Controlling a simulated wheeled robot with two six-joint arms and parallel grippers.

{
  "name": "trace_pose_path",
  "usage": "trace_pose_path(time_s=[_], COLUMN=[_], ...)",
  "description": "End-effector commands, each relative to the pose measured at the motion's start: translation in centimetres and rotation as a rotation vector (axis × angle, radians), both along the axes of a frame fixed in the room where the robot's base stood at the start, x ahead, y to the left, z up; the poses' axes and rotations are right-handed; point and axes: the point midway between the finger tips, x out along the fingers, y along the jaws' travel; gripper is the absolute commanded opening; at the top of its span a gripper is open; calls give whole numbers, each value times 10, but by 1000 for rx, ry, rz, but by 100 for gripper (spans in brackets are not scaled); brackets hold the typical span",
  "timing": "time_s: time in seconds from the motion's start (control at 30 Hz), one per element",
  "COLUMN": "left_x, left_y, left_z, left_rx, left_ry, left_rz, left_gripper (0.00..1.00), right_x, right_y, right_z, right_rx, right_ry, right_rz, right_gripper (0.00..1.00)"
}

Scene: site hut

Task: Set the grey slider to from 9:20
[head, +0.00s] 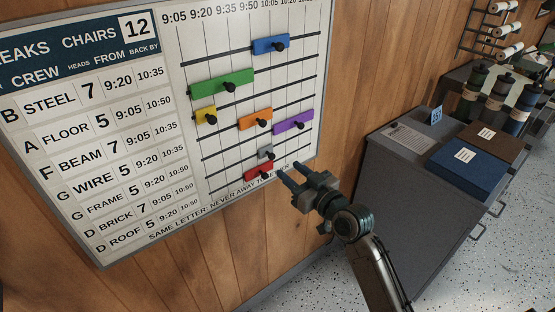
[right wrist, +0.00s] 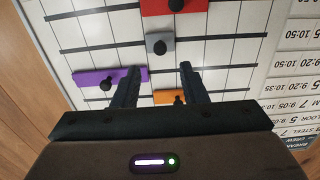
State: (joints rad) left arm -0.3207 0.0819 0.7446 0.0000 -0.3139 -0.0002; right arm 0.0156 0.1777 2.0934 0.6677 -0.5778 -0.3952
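The grey slider (head: 266,153) is a small block with a dark knob, low on the white chart, just above the red slider (head: 258,171). In the right wrist view the grey slider (right wrist: 173,50) lies just beyond the fingertips, its knob roughly centred between them. My right gripper (head: 285,173) is open and empty, just right of and below the grey slider in the head view. In the right wrist view the two fingers of the gripper (right wrist: 160,68) stand apart, not touching the slider. My left gripper is not in view.
Other sliders sit nearby: purple (head: 293,122), orange (head: 255,118), yellow (head: 206,116), green (head: 222,84) and blue (head: 270,44). Printed crew and time rows (head: 90,140) fill the left of the board. A grey cabinet (head: 400,190) with binders stands to the right.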

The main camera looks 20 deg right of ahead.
Motion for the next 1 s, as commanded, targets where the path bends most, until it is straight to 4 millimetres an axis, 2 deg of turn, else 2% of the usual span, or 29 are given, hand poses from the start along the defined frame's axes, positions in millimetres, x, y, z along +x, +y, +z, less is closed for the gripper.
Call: trace_pose_path(time_s=[0.1,0.3,0.47,0.73,0.77,0.93,1.0], left_x=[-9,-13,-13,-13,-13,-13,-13], left_y=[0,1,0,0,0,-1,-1], left_z=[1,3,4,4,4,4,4], left_rx=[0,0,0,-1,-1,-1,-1], left_ry=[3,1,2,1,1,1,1], left_rz=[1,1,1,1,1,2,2], left_gripper=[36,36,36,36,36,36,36], right_x=[23,50,59,60,60,60,60], right_y=[9,18,22,22,22,22,22], right_z=[3,1,0,0,0,0,0], right_rx=[6,2,2,1,1,1,1], right_ry=[0,1,2,1,1,1,1], right_rz=[0,0,0,0,0,0,0], right_gripper=[39,39,39,39,35,2,0])
